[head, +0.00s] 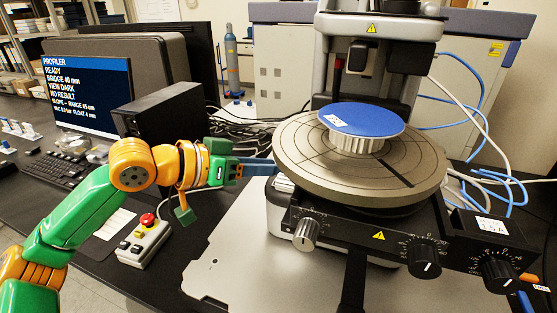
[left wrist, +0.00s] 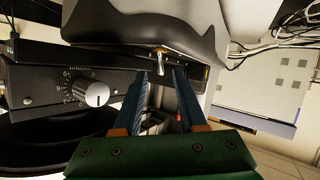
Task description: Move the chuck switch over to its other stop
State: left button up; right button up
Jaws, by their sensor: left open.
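The chuck switch (left wrist: 160,62) is a small metal toggle lever on the dark panel under the stage, at the upper middle of the left wrist view. In the head view I cannot make it out; the round stage hides that spot. My left gripper (left wrist: 162,74) is open, with its two blue fingers pointing at the switch, one on either side of the lever. I cannot tell whether they touch it. In the head view the left gripper (head: 262,167) reaches in from the left beside the stage. My right gripper is not in view.
The round stage (head: 290,165) carries a blue wafer (head: 370,118) on a ribbed chuck (head: 352,143). A silver knob (head: 306,234) sits near the fingers; it also shows in the left wrist view (left wrist: 97,94). A control box (head: 144,243) with a red button stands below my forearm.

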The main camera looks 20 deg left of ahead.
pick_arm(q)
jog(key=x, duration=0.2)
jog(key=shift+w+d+f, duration=0.15)
jog(key=shift+w, duration=0.2)
jog(key=shift+s, duration=0.15)
jog(key=shift+c, duration=0.3)
grip_shut()
jog(key=shift+f+b, duration=0.15)
jog(key=shift+b, duration=0.3)
jog(key=m+t+h+b, duration=0.1)
jog(key=b, duration=0.2)
jog(key=s+m+t+h+b, duration=0.1)
jog(key=t+b, duration=0.1)
jog(key=b, duration=0.2)
jog(key=f+m+t+h+b, duration=0.1)
jog(key=t+b, duration=0.1)
jog(key=b, duration=0.2)
jog(key=shift+s, duration=0.4)
jog(key=shift+s+r+m+t+h+b, duration=0.15)
jog(key=shift+m+t+h+b, duration=0.55)
jog(key=shift+b, duration=0.55)
jog(key=shift+s+m+b, duration=0.1)
jog(key=shift+m+b, duration=0.35)
jog(key=shift+m, duration=0.05)
jog(key=shift+r, duration=0.15)
